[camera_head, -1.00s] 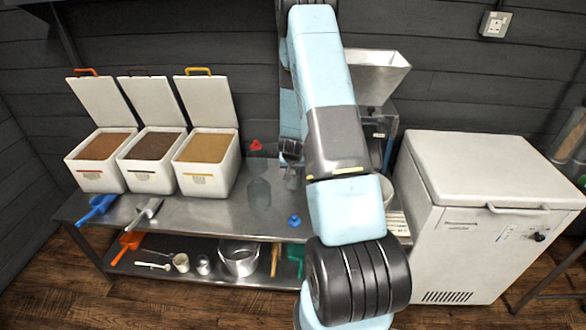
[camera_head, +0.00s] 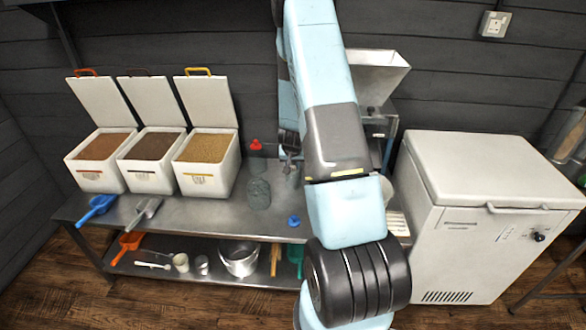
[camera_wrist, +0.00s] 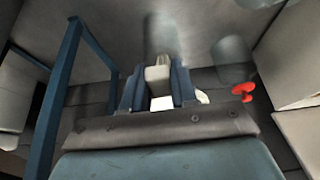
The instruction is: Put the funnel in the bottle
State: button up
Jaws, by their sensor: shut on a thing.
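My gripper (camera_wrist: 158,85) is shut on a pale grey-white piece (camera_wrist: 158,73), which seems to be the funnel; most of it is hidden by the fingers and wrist. In the head view my gripper (camera_head: 290,152) hangs over the back of the steel bench, partly behind my arm. A clear glass bottle (camera_head: 258,194) stands on the bench to its left. In the wrist view a translucent shape lies beyond the fingertips; I cannot tell whether the held piece touches it. A red-topped bottle (camera_head: 256,147) stands farther back, its red top (camera_wrist: 243,90) also in the wrist view.
Three open grain bins (camera_head: 207,187) stand on the left of the bench. A small blue piece (camera_head: 294,221) lies near the front edge. A metal hopper (camera_head: 376,75) and a white chest (camera_head: 490,215) are on the right. Scoops and pots fill the lower shelf.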

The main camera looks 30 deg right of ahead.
grip_shut()
jog(key=shift+w+a+r, duration=0.1)
jog(key=shift+a+r, duration=0.05)
jog(key=w+a+r+n+y, duration=0.1)
jog(key=w+a+r+n, duration=0.2)
jog(key=a, duration=0.5)
jog(key=w+a+r+n+y, duration=0.15)
jog(key=a+r+n, duration=0.25)
jog(key=a, duration=0.4)
jog(key=s+d+r, duration=0.1)
jog(key=s+d, duration=0.2)
jog(key=s, duration=0.5)
jog(key=shift+s+r+t, duration=0.2)
jog(key=shift+s+t, duration=0.1)
jog(key=shift+s, duration=0.1)
notch_tip(320, 180, down, 9)
jog(key=shift+y, duration=0.25)
jog(key=shift+a, duration=0.1)
jog(key=o, duration=0.9)
grip_release()
